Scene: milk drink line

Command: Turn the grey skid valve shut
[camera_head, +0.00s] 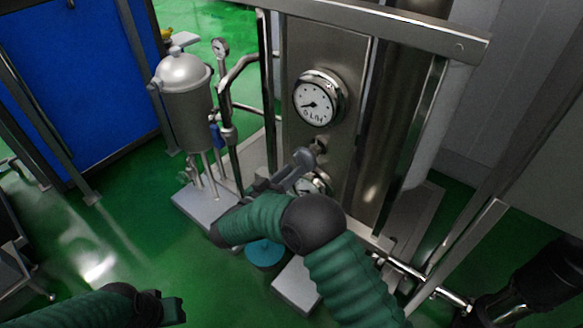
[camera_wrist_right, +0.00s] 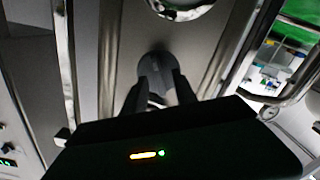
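The grey skid valve (camera_wrist_right: 153,66) shows in the right wrist view as a round grey hub on the steel panel, straight ahead of my right gripper (camera_wrist_right: 160,80). The two dark fingers stand apart, one on each side below the hub, with a small grey part between them. Whether they touch the valve is unclear. In the head view my right gripper (camera_head: 290,176) is at the panel, just below a small metal fitting and in front of the lower gauge; the valve is hard to separate from it there. My left gripper (camera_head: 172,310) is low at the left; its fingers are unclear.
A large round gauge (camera_head: 318,98) sits on the panel above, and a lower gauge (camera_head: 312,184) is partly hidden by my right arm. A steel vessel (camera_head: 184,95) with pipes stands to the left. Frame bars flank the panel. Green floor (camera_head: 110,220) is open at left.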

